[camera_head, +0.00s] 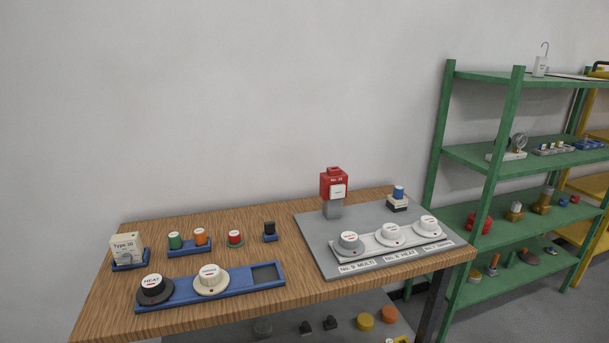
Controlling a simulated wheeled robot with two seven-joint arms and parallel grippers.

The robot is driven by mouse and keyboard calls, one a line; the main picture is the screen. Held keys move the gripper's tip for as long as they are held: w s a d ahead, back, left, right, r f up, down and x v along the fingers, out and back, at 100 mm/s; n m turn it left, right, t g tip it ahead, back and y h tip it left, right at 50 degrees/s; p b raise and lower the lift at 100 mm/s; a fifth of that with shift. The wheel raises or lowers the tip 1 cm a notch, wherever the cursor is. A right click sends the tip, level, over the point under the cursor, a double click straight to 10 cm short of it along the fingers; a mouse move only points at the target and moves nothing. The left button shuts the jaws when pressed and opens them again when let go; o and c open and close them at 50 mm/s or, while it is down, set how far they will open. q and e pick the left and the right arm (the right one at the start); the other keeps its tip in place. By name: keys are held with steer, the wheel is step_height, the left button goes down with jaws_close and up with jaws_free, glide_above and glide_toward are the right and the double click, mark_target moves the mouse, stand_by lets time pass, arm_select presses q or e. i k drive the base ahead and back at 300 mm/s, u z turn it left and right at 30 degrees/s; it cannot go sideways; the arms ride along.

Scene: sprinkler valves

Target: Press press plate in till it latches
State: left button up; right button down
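A red call point box (333,178) stands on a short grey post (333,211) at the back of the grey board. A white plate (338,191) sits on the front of the box, below its small white lettering. It is the likeliest press plate. Whether it stands out or is pushed in is too small to tell. Neither of my grippers shows in the head view.
The grey board (318,240) on the wooden table (300,296) carries a tray of round detectors (391,234) in front of the box. A blue tray (225,285) with two detectors lies left. Green shelves (470,155) stand right.

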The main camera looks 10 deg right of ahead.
mark_target(337, 192)
steer(key=i, duration=1.15)
steer(key=z, duration=0.05)
